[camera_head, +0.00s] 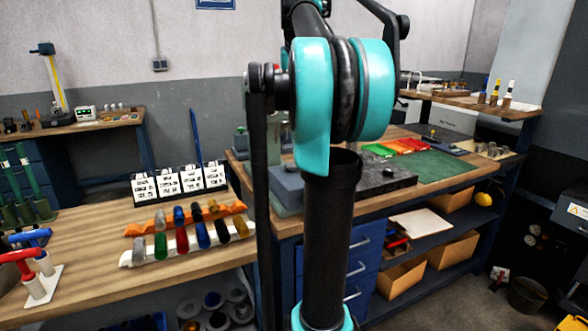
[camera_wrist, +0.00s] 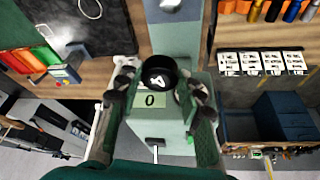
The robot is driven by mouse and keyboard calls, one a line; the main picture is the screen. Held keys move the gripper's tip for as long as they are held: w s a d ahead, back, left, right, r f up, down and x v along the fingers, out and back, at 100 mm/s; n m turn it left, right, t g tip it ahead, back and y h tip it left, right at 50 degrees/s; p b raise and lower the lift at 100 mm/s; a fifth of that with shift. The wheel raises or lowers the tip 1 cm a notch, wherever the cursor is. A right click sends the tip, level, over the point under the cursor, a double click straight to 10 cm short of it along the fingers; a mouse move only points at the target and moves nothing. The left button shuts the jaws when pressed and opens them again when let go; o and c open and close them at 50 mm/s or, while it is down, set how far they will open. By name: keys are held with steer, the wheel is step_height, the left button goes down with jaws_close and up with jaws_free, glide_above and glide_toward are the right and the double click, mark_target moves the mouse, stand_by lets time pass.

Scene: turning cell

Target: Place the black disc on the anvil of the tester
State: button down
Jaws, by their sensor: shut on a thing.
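The black disc (camera_wrist: 158,72) shows in the wrist view as a dark round piece with a white mark on its face. My gripper (camera_wrist: 157,83) is shut on it, one finger on each side. The pale green tester (camera_wrist: 146,127), with a small display reading 0, lies directly beyond the disc in that view. The anvil cannot be made out, and I cannot tell whether the disc touches the tester. In the head view my own arm covers the middle, and my gripper and the disc are hidden.
In the head view, a dark surface plate (camera_head: 397,184) and a green mat (camera_head: 440,166) lie on the right bench. A rack of coloured-handled tools (camera_head: 133,259) stands on the left bench. Blue drawers (camera_head: 352,266) sit under the right bench.

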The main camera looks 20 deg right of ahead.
steer(key=shift+a+f, duration=0.15)
steer(key=shift+a, duration=0.2)
step_height(320, 180, down, 20)
steer(key=shift+r, duration=0.25)
steer(key=c, duration=1)
jaws_free()
steer(key=shift+f, duration=0.15)
steer(key=v, duration=1.2)
steer(key=shift+s, duration=0.15)
